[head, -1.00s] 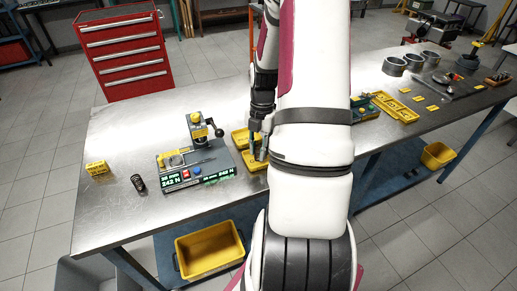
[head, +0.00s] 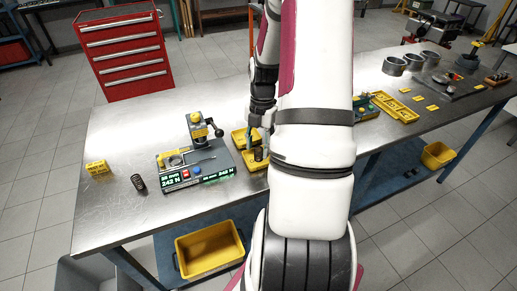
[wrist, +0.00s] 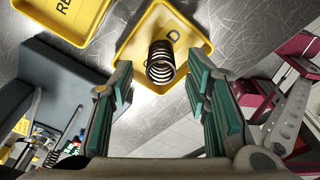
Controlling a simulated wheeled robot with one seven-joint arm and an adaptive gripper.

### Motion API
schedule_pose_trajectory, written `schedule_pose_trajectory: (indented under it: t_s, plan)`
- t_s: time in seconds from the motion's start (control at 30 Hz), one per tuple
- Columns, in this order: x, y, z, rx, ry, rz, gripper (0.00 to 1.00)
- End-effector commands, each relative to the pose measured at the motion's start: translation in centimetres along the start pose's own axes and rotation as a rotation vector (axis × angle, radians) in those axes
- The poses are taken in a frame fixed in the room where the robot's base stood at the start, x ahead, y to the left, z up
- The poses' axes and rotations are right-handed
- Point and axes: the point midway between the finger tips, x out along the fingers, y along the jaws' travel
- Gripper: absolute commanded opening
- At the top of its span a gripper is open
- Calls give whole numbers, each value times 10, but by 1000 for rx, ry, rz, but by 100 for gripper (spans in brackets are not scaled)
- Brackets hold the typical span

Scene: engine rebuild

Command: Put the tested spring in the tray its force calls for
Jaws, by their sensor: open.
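A dark coil spring (wrist: 160,62) stands in a yellow tray (wrist: 190,18) in the wrist view, just beyond my fingertips. Part of a letter shows on that tray's floor; the full label is hidden. A second yellow tray (wrist: 45,12) beside it shows the letters "RE". My gripper (wrist: 160,88) is open, with its green-padded fingers on either side of the spring and clear of it. In the head view the spring (head: 259,155) is a small dark shape in the near tray, below my gripper (head: 260,133). The spring tester (head: 196,160) displays 242 N.
Another dark spring (head: 138,183) stands on the bench left of the tester. A yellow block with lettering (head: 97,168) lies further left. My arm hides the bench's middle. More yellow trays (head: 395,107) and metal rings (head: 395,65) are at right.

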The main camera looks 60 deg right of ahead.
Motion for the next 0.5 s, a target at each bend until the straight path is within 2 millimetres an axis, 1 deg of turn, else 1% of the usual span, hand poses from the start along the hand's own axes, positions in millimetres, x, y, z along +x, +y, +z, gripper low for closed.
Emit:
schedule_pose_trajectory:
  t_s: [0.03,0.3,0.4,0.5]
  plan:
    - [-11,0,1,1,-4,2,43]
    - [-67,0,1,1,-5,2,43]
    - [-83,-1,1,0,-3,1,43]
    - [-95,-1,0,1,-2,1,43]
